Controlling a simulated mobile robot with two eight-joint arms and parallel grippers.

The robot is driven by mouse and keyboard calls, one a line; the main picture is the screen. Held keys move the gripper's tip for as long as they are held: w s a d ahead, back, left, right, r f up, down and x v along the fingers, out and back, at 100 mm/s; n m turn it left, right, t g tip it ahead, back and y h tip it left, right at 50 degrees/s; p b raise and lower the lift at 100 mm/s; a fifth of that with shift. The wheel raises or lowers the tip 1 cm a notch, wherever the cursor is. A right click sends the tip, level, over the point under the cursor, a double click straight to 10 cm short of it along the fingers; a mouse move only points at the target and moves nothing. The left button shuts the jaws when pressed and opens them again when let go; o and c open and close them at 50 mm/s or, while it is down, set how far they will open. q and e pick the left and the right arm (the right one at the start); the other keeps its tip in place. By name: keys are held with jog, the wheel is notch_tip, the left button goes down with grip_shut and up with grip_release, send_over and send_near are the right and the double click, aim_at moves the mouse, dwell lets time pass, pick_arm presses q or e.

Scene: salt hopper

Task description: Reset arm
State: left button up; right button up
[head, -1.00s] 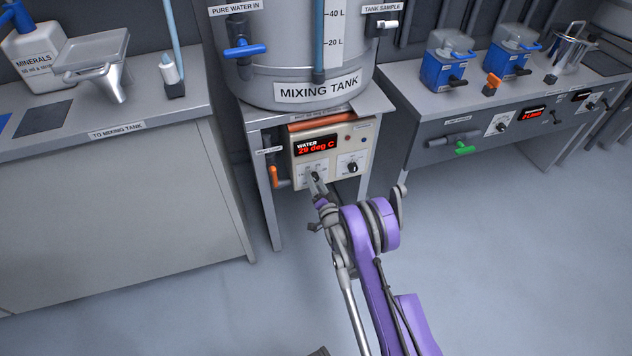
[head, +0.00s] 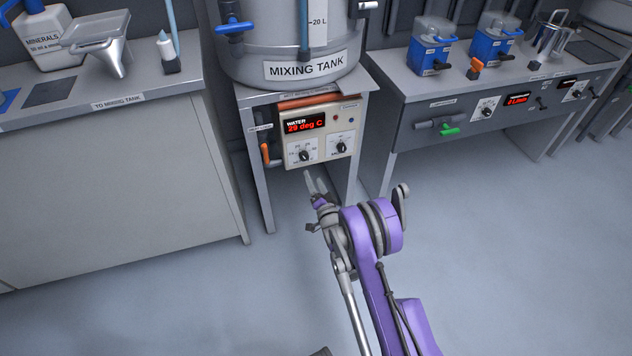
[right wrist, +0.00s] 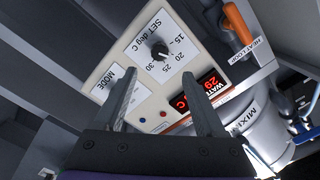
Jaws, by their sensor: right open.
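My right gripper (head: 316,186) is open and empty, in front of and a little below the water control panel (head: 342,125). In the right wrist view its two fingers (right wrist: 160,112) stand apart with the panel beyond them, and nothing is between them. The panel has a red display (head: 306,124) reading 29 deg C. It has a left knob (head: 305,156) and a right knob (head: 341,147). The set-temperature knob also shows in the right wrist view (right wrist: 159,52). My purple right arm (head: 372,240) reaches up from the bottom. My left gripper is not in view.
The mixing tank (head: 290,50) stands above the panel on a metal stand (head: 365,78). An orange heat-loop handle (head: 265,155) is left of the panel. A left counter (head: 110,170) and a right bench (head: 425,100) flank the stand. Open floor (head: 520,260) lies at the right.

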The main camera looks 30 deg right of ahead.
dwell(0.6)
jog(key=s+a+r+n+g+y, duration=0.2)
jog(key=s+a+r+n+g, duration=0.45)
jog(key=s+a+r, duration=0.6)
jog(key=s+a+n+g+y, duration=0.1)
jog(key=s+a+n+g, duration=0.2)
jog(key=s, duration=1.1)
jog(key=s+a+n+g+y, duration=0.1)
jog(key=s+a+n+g, duration=0.25)
jog(key=s, duration=0.95)
pick_arm(q)
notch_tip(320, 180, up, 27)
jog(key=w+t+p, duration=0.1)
jog(key=p, duration=2.2)
jog(key=shift+p, duration=0.4)
pick_arm(e)
notch_tip(320, 180, up, 28)
jog(key=shift+w+d+f+t, duration=0.2)
jog(key=shift+d+t, duration=0.1)
jog(key=shift+t, duration=0.1)
